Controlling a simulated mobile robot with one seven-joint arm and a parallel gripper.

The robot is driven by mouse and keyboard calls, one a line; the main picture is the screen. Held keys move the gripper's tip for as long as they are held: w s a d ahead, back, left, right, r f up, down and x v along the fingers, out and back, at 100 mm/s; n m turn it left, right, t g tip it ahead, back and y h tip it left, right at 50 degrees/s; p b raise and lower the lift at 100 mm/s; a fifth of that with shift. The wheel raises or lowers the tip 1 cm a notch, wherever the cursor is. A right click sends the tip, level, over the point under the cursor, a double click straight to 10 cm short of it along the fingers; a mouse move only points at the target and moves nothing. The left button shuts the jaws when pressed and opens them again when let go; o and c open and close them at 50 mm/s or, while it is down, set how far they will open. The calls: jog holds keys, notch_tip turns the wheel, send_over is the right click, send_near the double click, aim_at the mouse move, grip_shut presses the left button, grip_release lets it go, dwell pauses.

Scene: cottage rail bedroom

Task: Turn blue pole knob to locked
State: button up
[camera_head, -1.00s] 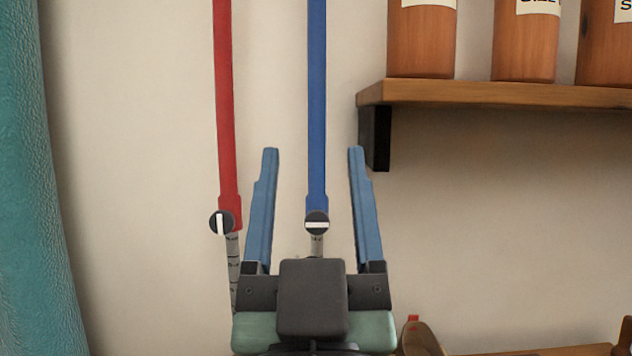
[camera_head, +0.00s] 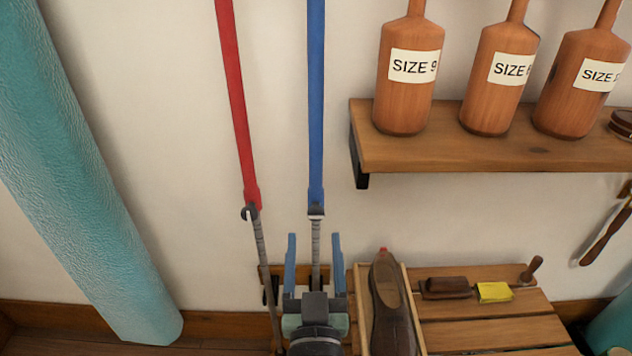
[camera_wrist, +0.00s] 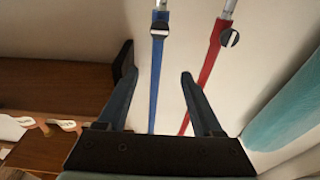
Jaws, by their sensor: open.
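The blue pole (camera_head: 316,110) stands upright against the wall; its dark round knob (camera_head: 316,210) sits at the lower end of the blue tube. In the wrist view the knob (camera_wrist: 160,28) shows a pale bar lying across the pole. My gripper (camera_head: 314,236) is open and empty. In the head view its fingertips are just below the knob, one either side of the grey lower shaft. In the wrist view the gripper (camera_wrist: 158,74) has the blue tube running between its fingers, with the knob beyond the tips. Contact cannot be seen.
A red pole (camera_head: 240,110) with its own knob (camera_head: 249,212) stands close left. A shelf (camera_head: 400,155) with labelled bottle-shaped wooden pieces juts out at right. A shoe (camera_head: 390,305) and slatted bench (camera_head: 470,333) are low right. A teal roll (camera_head: 90,190) leans at left.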

aim_at(316, 215)
jog(key=s+f+g+p, duration=0.2)
jog(key=s+p, duration=0.3)
jog(key=p, duration=0.1)
jog(key=w+b, duration=0.1)
jog(key=w, duration=0.5)
jog(key=w+b, duration=0.1)
jog(key=w, duration=0.6)
jog(key=shift+w+d+f, duration=0.15)
jog(key=shift+w+f, duration=0.05)
grip_shut()
